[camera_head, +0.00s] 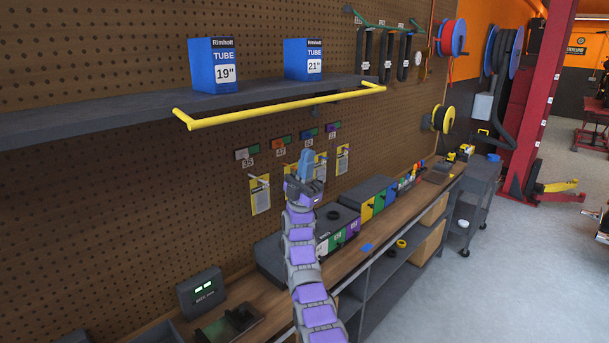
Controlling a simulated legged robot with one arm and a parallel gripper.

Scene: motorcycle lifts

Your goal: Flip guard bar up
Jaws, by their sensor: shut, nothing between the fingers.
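The yellow guard bar (280,106) runs along the front edge of the grey wall shelf (80,117). Short arms at both ends join it to the shelf, and it sticks out in front of the shelf edge, with the boxes standing behind it. My gripper (306,160) points upward below the right half of the bar. It looks shut and empty, with a visible gap between its tip and the bar in the picture. The depth between them is hard to tell.
Two blue tube boxes, 19" (213,66) and 21" (303,60), stand on the shelf. Tags and yellow packets (260,195) hang on the pegboard behind my gripper. Below is a workbench (350,255) with colored bins (375,200). Open floor lies at right.

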